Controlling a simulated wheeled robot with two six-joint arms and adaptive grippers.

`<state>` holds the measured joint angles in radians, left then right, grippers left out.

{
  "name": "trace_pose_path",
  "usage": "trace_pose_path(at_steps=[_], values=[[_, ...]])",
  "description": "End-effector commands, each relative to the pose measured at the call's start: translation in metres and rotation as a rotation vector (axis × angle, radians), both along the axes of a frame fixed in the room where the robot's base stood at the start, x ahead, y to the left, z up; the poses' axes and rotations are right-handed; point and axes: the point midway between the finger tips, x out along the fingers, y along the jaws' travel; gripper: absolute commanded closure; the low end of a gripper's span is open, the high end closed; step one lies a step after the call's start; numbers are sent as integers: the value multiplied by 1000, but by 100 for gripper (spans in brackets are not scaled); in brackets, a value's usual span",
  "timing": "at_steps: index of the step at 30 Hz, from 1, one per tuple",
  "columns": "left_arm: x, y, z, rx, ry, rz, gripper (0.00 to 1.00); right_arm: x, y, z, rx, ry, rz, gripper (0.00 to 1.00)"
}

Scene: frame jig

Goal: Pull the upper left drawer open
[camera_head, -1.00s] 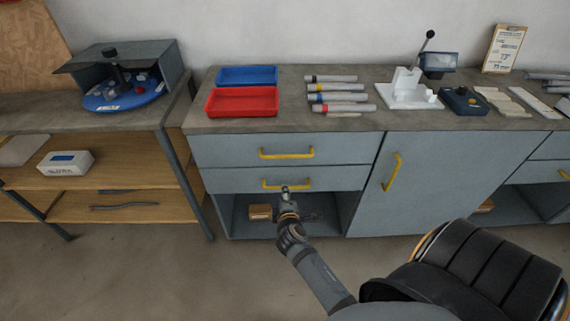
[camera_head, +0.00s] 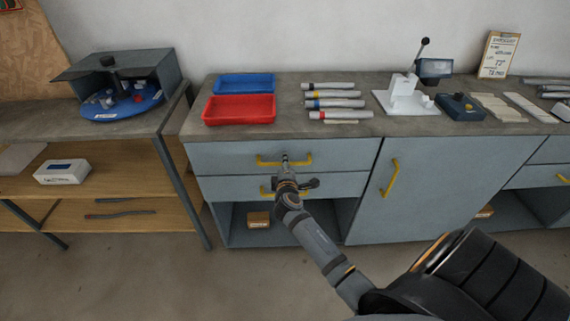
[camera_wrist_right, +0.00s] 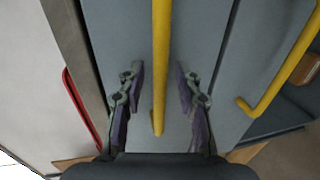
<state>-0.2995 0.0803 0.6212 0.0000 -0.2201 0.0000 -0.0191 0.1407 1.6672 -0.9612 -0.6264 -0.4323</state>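The upper left drawer (camera_head: 345,154) is a grey-blue front just under the worktop and looks shut. Its yellow bar handle (camera_head: 302,161) also shows in the right wrist view (camera_wrist_right: 161,45), running down the middle of the picture. My right gripper (camera_head: 285,168) is in front of this handle. In the right wrist view it is open (camera_wrist_right: 159,98), with one finger on each side of the bar and gaps between. Whether the fingertips reach past the bar is hard to tell. My left gripper is not in view.
A lower drawer (camera_head: 345,186) with its own yellow handle (camera_wrist_right: 284,68) lies just below. An open shelf under it holds a small box (camera_head: 258,219). A cupboard door (camera_head: 440,185) is to the right. Red (camera_head: 239,110) and blue trays (camera_head: 245,84) stand on the worktop.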

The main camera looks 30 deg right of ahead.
Motion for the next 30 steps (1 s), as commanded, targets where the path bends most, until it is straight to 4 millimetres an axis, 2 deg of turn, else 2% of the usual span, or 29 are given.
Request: trace_pose_path(at_steps=[8,16,30], values=[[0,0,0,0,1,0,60,2,-1,-1,0,0,0,66],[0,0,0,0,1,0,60,2,-1,-1,0,0,0,100],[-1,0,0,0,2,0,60,1,-1,-1,1,1,0,100]])
